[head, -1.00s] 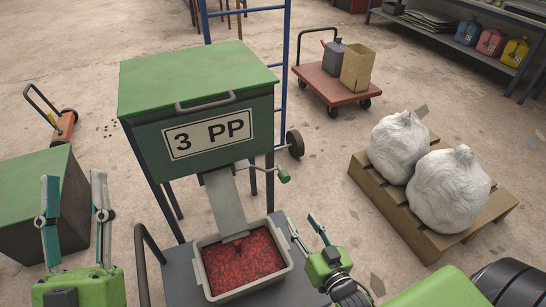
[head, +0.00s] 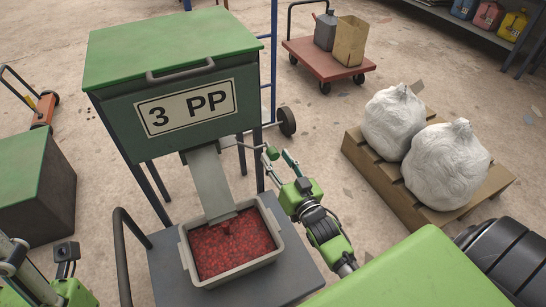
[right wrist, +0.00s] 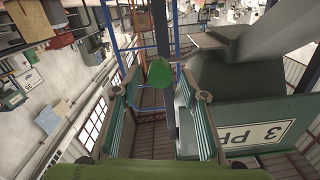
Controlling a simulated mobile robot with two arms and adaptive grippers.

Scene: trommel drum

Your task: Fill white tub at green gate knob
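The white tub (head: 272,262) sits on a grey platform below the chute (head: 211,186) of the green hopper labelled "3 PP" (head: 187,108). Red granules (head: 232,247) cover its inside to a little below the rim, with a darker clump at the chute's lip. The green gate knob (head: 272,153) sticks out to the right of the chute. My right gripper (head: 281,160) is at the knob; in the right wrist view its open fingers stand on either side of the knob (right wrist: 160,73), with gaps visible. My left gripper is partly cut off at the lower left, its fingers unclear.
The platform (head: 165,270) has a dark handle (head: 121,255) at its left. A pallet (head: 375,172) with two white sacks stands to the right. A red cart (head: 325,62) with a can and a box is behind. A green-topped bin (head: 45,190) is at the left.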

